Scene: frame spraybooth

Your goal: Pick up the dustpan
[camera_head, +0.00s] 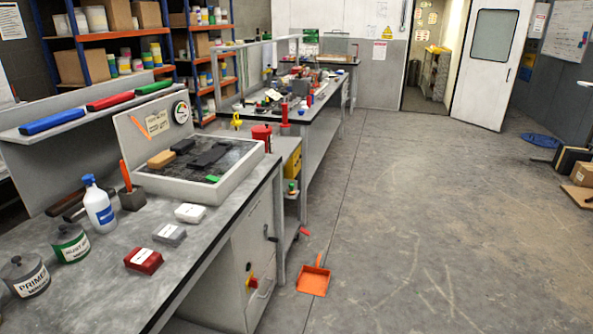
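An orange dustpan (313,280) lies on the grey concrete floor, just right of the near workbench's cabinet. Its handle points up and away from me, toward the back. Nothing touches it from above. Neither of my grippers shows in this view.
The near workbench (190,245) fills the left side, with labelled tins (70,243), a spray bottle (98,205) and small boxes on top. A cabinet (250,262) with a red switch stands close left of the dustpan. The floor (430,230) to the right is open.

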